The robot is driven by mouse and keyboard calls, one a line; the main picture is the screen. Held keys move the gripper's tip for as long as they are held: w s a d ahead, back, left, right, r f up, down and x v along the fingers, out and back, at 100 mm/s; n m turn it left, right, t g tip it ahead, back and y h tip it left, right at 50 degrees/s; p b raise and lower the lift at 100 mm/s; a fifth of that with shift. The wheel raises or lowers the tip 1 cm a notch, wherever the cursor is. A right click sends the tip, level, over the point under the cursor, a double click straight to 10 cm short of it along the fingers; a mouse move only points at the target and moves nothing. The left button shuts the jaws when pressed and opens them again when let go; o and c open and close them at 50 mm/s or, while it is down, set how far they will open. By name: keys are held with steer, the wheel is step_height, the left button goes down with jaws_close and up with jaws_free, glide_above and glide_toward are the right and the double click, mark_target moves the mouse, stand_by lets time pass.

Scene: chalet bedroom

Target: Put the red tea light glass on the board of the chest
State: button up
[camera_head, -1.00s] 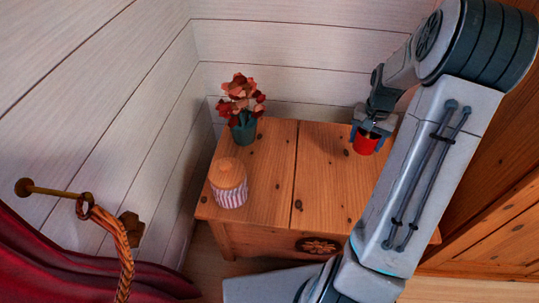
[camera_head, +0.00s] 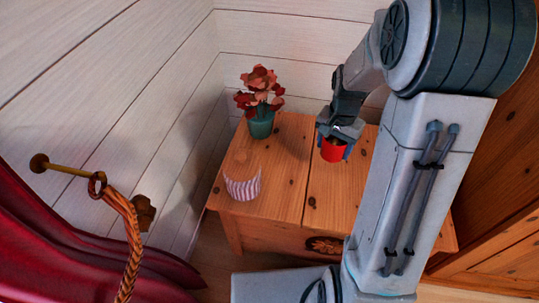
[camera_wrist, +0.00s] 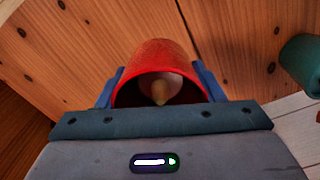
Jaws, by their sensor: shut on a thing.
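The red tea light glass (camera_head: 332,150) is held between the fingers of my gripper (camera_head: 334,147), over the right half of the chest's wooden board (camera_head: 290,180). In the wrist view the red glass (camera_wrist: 152,62) sits between the two blue fingers of my gripper (camera_wrist: 160,88), with a pale candle visible inside its mouth. The wood of the board shows behind the glass (camera_wrist: 225,40). I cannot tell whether the glass touches the board or is a little above it.
A green vase with red flowers (camera_head: 261,125) stands at the back left of the board; the vase also shows in the wrist view (camera_wrist: 303,58). Plank walls (camera_head: 265,55) enclose the back and left.

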steer(key=b, duration=0.4)
glide_above(289, 166)
step_height(289, 166, down, 7)
steer(key=shift+s+f, duration=0.1)
steer(key=shift+f+b, duration=1)
steer(key=shift+f, duration=0.9)
steer(key=shift+f, duration=0.1)
steer(key=o, duration=1.1)
steer(key=shift+c, duration=0.2)
